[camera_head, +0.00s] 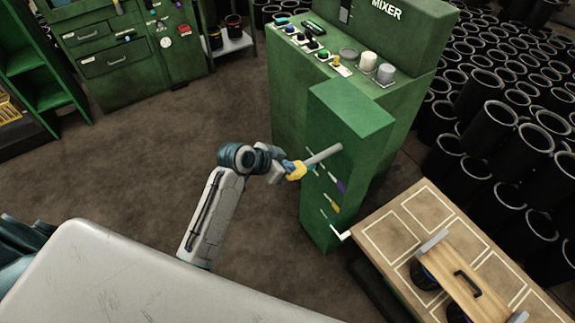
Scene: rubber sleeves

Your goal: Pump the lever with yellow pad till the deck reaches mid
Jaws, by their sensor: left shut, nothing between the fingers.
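A grey lever rod (322,156) sticks out of the green column (352,115) toward the left. A yellow pad (297,171) is at its free end. My left gripper (287,166) is shut and empty at the pad, its fingertips partly covered; I cannot tell whether they touch it. The brown deck (411,207), with pale outlined rectangles, is low beside the column's foot. Purple (341,186) and yellow (334,207) marks are on the column's side. A white pointer-like piece (345,236) is below them, near the deck's edge. My right gripper is not in view.
A green mixer console (290,85) with buttons stands behind the column. A wooden piece with a black handle (462,280) sits on the deck. Many black cylinders (485,125) fill the right. Green cabinets (105,60) stand at the back left. The floor between is clear.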

